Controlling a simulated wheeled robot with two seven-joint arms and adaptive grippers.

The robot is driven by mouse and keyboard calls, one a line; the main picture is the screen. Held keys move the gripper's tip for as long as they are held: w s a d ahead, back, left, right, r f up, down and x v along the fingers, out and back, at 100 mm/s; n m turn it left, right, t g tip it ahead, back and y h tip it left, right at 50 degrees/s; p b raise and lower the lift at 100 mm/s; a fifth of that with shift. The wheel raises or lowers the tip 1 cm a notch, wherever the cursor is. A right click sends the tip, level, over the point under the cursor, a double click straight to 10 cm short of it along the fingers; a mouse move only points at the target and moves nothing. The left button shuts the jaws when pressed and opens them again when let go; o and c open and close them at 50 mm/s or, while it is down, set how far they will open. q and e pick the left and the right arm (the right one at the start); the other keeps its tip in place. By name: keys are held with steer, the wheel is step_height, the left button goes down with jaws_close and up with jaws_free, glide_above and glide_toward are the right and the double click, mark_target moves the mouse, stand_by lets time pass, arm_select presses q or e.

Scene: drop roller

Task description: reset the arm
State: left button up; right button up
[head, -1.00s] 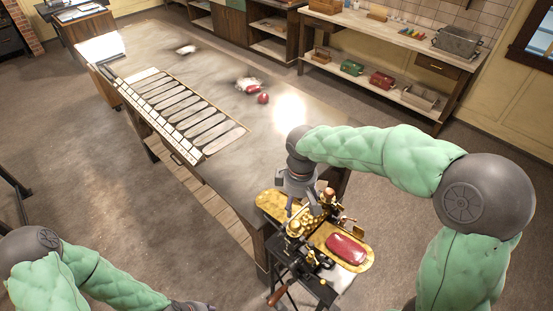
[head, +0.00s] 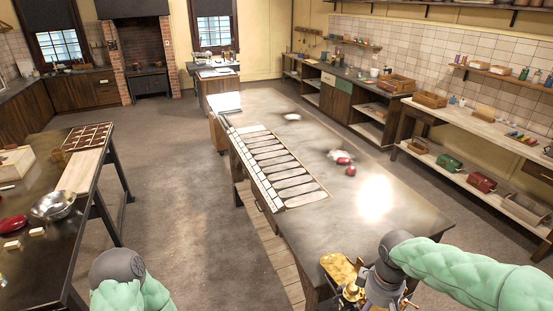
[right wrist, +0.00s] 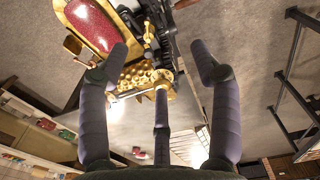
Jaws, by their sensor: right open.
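The drop roller machine (head: 350,293) is at the bottom of the head view, cut off by the frame edge, with its oval brass tray (head: 340,266) showing. In the right wrist view its brass rollers (right wrist: 137,73) and a red slab (right wrist: 92,25) on a gold tray show. My right gripper (right wrist: 158,62) is open, its fingers spread with nothing between them, close to the machine; I cannot tell whether it touches. In the head view my right arm comes in from the right above the machine. Part of my left arm shows at the bottom left; its gripper is out of view.
A long worktable (head: 400,220) stands beyond the machine, with a panel of pale slots (head: 275,165) and red pieces (head: 350,171). A dark table at left holds a metal bowl (head: 54,205) and a red piece (head: 13,227). Shelving (head: 470,175) lines the right. Open floor lies between the tables.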

steer(key=s+a+f+m+y+b, duration=0.1)
steer(key=a+f+b, duration=0.25)
steer(key=f, duration=0.75)
steer(key=s+a+f+m+y+b, duration=0.1)
steer(key=a+f+b, duration=0.3)
steer(key=f, duration=0.6)
steer(key=s+a+f+m+y+b, duration=0.1)
steer(key=a+f+b, duration=0.3)
steer(key=f, duration=0.7)
arm_select(q)
step_height(320, 180, down, 23)
steer(key=b, duration=1.1)
steer(key=shift+s, duration=0.4)
arm_select(e)
steer(key=s+a+f+m, duration=0.1)
steer(key=s+f, duration=0.2)
steer(key=f, duration=0.4)
steer(key=s+a+f+m, duration=0.1)
steer(key=s+f+m, duration=0.1)
steer(key=f, duration=0.6)
steer(key=s+a+f+m+y, duration=0.1)
steer(key=s+f, duration=0.3)
steer(key=f, duration=0.4)
steer(key=shift+m, duration=0.7)
arm_select(q)
steer(key=shift+r, duration=0.1)
arm_select(e)
steer(key=shift+r, duration=0.1)
